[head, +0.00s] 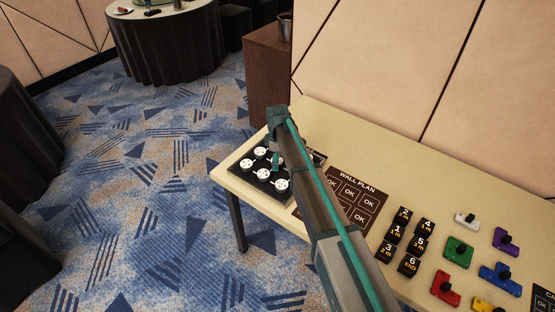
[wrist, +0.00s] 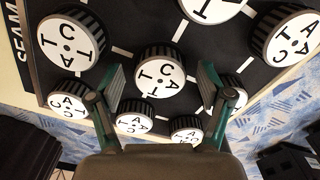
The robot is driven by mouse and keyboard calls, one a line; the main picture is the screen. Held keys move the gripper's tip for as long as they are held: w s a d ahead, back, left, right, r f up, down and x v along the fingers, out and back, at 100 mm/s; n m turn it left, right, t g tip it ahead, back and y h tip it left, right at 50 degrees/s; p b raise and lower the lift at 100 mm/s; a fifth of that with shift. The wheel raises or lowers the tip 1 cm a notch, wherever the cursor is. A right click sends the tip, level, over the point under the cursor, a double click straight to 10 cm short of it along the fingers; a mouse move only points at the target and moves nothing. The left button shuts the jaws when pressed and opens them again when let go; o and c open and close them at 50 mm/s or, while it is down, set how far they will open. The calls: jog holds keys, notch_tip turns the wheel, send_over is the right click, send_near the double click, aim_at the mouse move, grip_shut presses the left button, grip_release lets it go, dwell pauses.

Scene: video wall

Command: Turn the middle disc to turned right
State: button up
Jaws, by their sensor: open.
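The middle disc (wrist: 158,78) is a white-faced round knob with a dark ribbed rim and black letters such as C, T and A. It stands on a black board (wrist: 115,20) among several similar discs. In the wrist view, my gripper (wrist: 160,82) is open, with one green-and-grey finger at each side of this disc. Gaps show between the fingers and its rim; whether the fingertips reach down beside it I cannot tell. In the head view, my gripper (head: 276,160) is over the board (head: 247,178) and hides part of it.
Other lettered discs (wrist: 68,50) surround the middle one closely. On the beige table (head: 320,128) lie a dark WALL PLAN card (head: 343,190), several black numbered blocks (head: 397,232) and coloured pieces (head: 458,251). A brown cabinet (head: 266,80) stands behind the table.

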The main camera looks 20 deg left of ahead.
jog(key=shift+c, duration=0.4)
jog(key=c, duration=1.1)
jog(key=shift+m, duration=0.4)
jog(key=m+b, duration=0.1)
jog(key=m, duration=0.2)
jog(key=shift+f+m+b, duration=0.1)
jog(key=shift+m+b, duration=0.2)
jog(key=shift+m, duration=0.1)
jog(key=m+b, duration=0.1)
jog(key=m, duration=0.3)
jog(key=shift+s, duration=0.1)
jog(key=m, duration=0.5)
jog(key=shift+b, duration=0.4)
jog(key=m, duration=0.4)
